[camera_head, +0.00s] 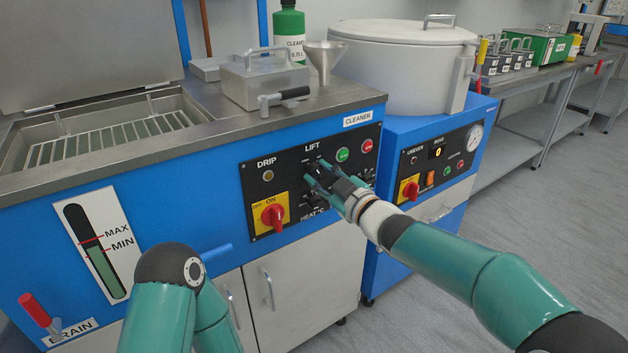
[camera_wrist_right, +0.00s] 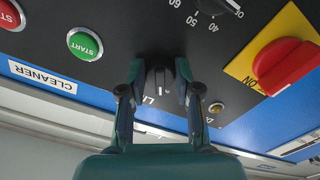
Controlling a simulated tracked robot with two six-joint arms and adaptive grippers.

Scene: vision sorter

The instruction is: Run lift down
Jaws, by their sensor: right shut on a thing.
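The LIFT switch (camera_wrist_right: 158,83) is a black knob with a pale mark on the cleaner's black control panel (camera_head: 258,220). In the right wrist view it sits between the two fingers of my right gripper (camera_wrist_right: 160,68). The LIFT label is partly hidden there by a finger. In the head view my right gripper (camera_head: 313,177) reaches the panel under the LIFT label and hides most of the knob. My right gripper is shut on this knob. My left arm shows at the bottom left, but its gripper is out of view.
A red main switch (camera_head: 273,215) on a yellow plate and a HEAT dial (camera_wrist_right: 216,6) are close by. The green START button (camera_head: 342,154) and a red button (camera_head: 367,145) are to the right.

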